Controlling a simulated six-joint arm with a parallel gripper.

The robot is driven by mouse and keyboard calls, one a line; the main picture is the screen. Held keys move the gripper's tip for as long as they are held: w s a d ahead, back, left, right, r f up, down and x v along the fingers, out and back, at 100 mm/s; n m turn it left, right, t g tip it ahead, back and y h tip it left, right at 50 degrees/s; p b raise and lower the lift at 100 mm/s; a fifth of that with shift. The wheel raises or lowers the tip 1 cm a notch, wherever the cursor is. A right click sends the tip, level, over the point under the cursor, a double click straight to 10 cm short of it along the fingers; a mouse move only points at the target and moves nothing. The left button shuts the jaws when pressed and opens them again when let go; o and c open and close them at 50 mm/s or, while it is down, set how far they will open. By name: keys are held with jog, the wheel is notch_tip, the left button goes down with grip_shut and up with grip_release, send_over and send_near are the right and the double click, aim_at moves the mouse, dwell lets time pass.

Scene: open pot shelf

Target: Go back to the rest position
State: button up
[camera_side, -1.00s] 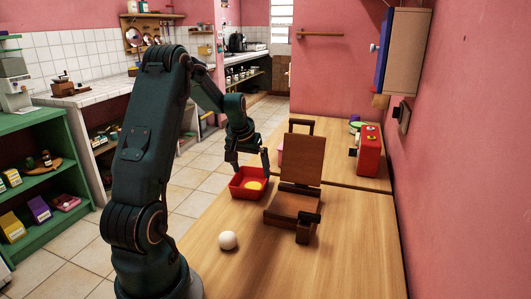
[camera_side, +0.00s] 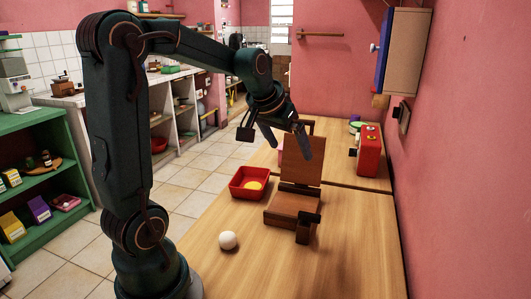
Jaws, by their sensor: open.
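My gripper (camera_side: 288,139) is open and empty. A white ball (camera_side: 228,240) rests on the table near the front.
The wooden table (camera_side: 350,240) is bare at the front right. A red box-like appliance (camera_side: 369,150) stands at the back right. A blue-edged cabinet (camera_side: 404,50) hangs on the right wall. A green shelf (camera_side: 40,180) stands at the left.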

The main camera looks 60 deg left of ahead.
jog(key=s+d+r+m+t+h, duration=0.1)
jog(key=s+d+m, duration=0.1)
jog(key=s+d, duration=0.35)
jog(key=s+d+r+m+h, duration=0.1)
jog(key=s+d+m, duration=0.1)
jog(key=d, duration=0.6)
jog(key=s+d+f+g, duration=0.1)
jog(key=s+d+f, duration=0.2)
jog(key=s, duration=0.5)
jog(key=shift+f+m+h, duration=0.4)
jog(key=shift+f, duration=0.25)
jog(key=shift+w, duration=0.1)
